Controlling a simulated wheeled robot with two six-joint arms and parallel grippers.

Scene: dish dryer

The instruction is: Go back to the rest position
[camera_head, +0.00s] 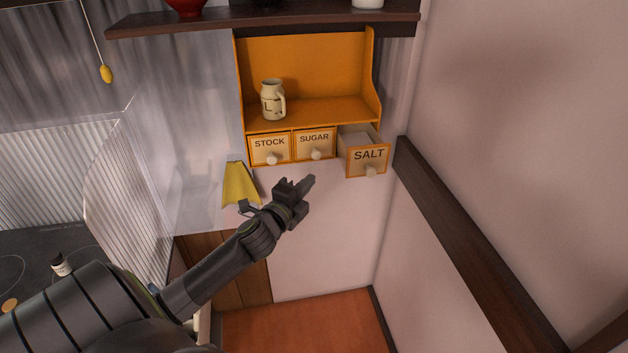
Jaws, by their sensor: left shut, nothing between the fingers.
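My left gripper (306,184) is shut and empty. It hangs in the air in front of the wall, below the orange shelf unit (312,110), and is apart from the drawers. My left arm comes in from the lower left. The salt drawer (367,157) is pulled out at the right end of the unit. The stock drawer (269,149) and the sugar drawer (315,143) beside it are closed. My right gripper is not in view.
A cream jug (273,99) stands on the orange shelf. A yellow cloth (239,184) hangs left of my gripper. A dark wall shelf (262,20) is above. A dark wooden rail (467,233) runs along the right wall. A small bottle (60,264) is on the hob at left.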

